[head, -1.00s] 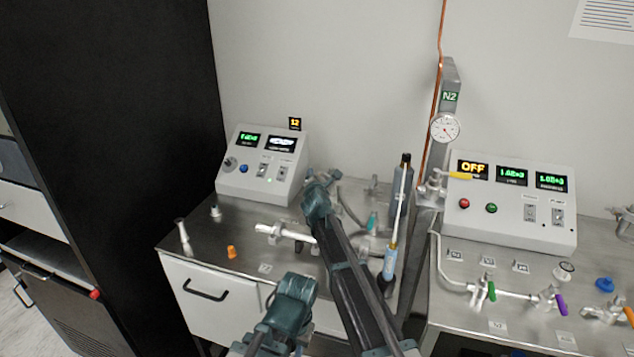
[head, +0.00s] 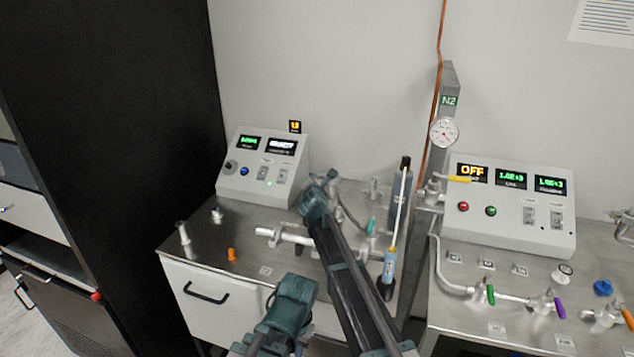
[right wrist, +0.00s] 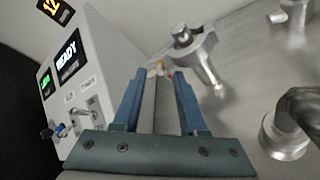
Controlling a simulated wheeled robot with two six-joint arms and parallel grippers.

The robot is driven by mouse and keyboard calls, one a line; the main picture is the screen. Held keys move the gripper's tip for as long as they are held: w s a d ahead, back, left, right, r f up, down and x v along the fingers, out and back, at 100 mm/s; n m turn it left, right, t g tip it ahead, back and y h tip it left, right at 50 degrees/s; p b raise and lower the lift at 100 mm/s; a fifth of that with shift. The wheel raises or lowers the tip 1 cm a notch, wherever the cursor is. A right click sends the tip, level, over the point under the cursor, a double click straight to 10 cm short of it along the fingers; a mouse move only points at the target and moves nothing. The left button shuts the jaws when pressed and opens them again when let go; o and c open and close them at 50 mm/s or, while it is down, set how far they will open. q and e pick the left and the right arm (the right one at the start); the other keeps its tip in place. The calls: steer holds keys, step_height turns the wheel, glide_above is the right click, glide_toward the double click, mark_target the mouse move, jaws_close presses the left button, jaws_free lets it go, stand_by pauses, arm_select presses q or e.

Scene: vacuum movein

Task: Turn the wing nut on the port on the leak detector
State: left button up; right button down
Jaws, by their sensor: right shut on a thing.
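The leak detector (head: 262,165) is a pale grey box with green displays and small switches, at the back of the left bench. It also shows at the left of the right wrist view (right wrist: 72,85), with a READY display. My right gripper (head: 322,186) is at its right front side, its fingertips hidden in the head view. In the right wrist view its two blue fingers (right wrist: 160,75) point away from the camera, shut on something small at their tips. The wing nut and the port cannot be made out clearly; the gripper hides that spot in the head view.
A metal fitting (right wrist: 192,45) stands right of the fingers. A horizontal metal tube (head: 280,236), an orange cap (head: 232,255) and a blue-handled tool (head: 389,264) are close by. The right bench holds a control box (head: 510,208) and valves.

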steer(key=shift+c, duration=2.2)
jaws_free()
steer(key=p+v, duration=0.4)
steer(key=v, duration=0.9)
steer(key=shift+s, duration=0.45)
